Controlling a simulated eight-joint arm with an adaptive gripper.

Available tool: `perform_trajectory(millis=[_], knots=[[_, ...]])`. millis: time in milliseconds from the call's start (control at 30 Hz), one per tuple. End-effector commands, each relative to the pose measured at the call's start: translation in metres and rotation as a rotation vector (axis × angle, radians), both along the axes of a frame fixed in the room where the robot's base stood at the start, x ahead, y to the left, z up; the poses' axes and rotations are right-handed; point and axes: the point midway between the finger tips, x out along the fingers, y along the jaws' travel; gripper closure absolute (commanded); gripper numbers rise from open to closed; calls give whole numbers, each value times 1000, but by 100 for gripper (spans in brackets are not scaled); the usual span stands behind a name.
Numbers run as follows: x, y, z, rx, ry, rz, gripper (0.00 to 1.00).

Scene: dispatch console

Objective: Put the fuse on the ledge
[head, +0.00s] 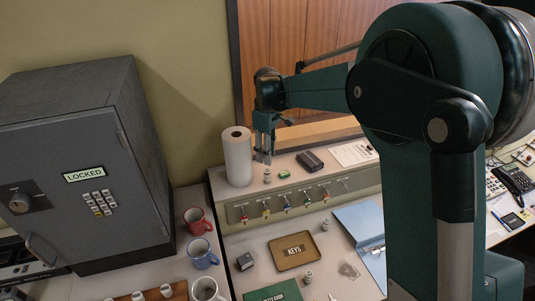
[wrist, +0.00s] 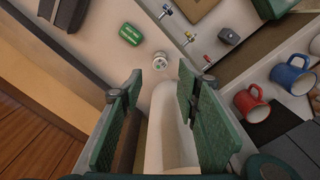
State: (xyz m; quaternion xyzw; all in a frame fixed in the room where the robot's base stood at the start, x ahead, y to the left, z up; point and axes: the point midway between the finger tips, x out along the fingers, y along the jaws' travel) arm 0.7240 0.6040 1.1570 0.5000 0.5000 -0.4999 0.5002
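A small pale cylinder (head: 267,176), which looks like the fuse, stands upright on the ledge (head: 225,194) above the row of key hooks. In the wrist view the same cylinder (wrist: 160,61) shows end-on, just beyond my fingertips. Similar small cylinders stand on the desk, one (head: 309,281) beside the tray and another (head: 325,225), so I cannot be certain which is the fuse. My gripper (head: 264,159) points down just above the cylinder on the ledge. In the wrist view its green fingers (wrist: 160,83) are apart, with nothing held between them.
A paper towel roll (head: 237,158) stands close left of my gripper. A small green box (head: 284,174), a dark box (head: 310,160) and a paper sheet (head: 353,153) lie to the right on the ledge. Mugs (head: 201,254), a keys tray (head: 293,251) and a blue folder (head: 362,219) are below.

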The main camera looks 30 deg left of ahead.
Motion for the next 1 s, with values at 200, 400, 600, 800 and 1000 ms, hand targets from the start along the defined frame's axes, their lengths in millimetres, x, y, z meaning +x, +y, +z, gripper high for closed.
perform_trajectory(millis=[200,400,600,800,1000], knots=[[0,0,0,0,0,0,68],[0,0,0,0,0,0,68],[1,-8,6,4,-5,-16,68],[4,-39,25,19,-21,-75,68],[5,-88,54,45,-51,-173,68]])
